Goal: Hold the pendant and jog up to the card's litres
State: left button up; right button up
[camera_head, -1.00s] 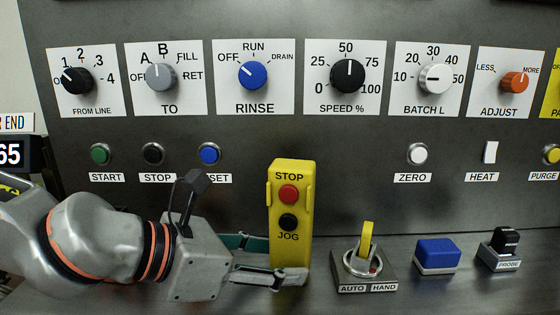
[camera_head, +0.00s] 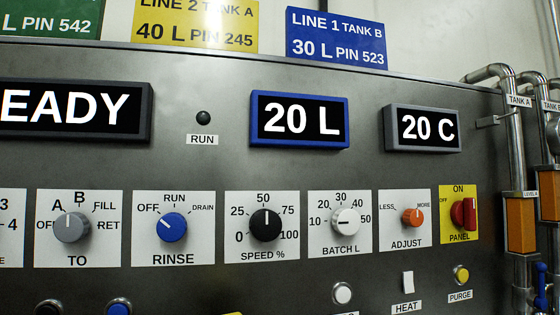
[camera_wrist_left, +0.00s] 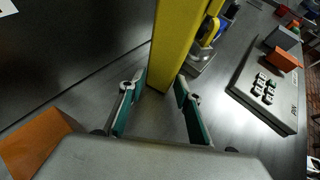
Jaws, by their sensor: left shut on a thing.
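The yellow pendant (camera_wrist_left: 178,45) stands upright in the left wrist view. My left gripper (camera_wrist_left: 161,83) is shut on it low down, one green-padded finger on each side. Its STOP and JOG buttons do not show now. In the head view a blue card (camera_head: 337,40) reads LINE 1, TANK B, 30 L, PIN 523. A yellow card (camera_head: 196,24) reads LINE 2, TANK A, 40 L, PIN 245. A green card (camera_head: 50,20) shows PIN 542, its top cut off. The blue-framed display (camera_head: 299,119) reads 20 L. My right gripper is not in view.
A display (camera_head: 75,108) reads EADY, cut off at left; another (camera_head: 423,129) reads 20 C. The RUN lamp (camera_head: 204,117) looks dark. Knobs line the panel, including BATCH L (camera_head: 345,222) and the red PANEL switch (camera_head: 463,213). A grey keypad (camera_wrist_left: 265,88) lies right of the pendant.

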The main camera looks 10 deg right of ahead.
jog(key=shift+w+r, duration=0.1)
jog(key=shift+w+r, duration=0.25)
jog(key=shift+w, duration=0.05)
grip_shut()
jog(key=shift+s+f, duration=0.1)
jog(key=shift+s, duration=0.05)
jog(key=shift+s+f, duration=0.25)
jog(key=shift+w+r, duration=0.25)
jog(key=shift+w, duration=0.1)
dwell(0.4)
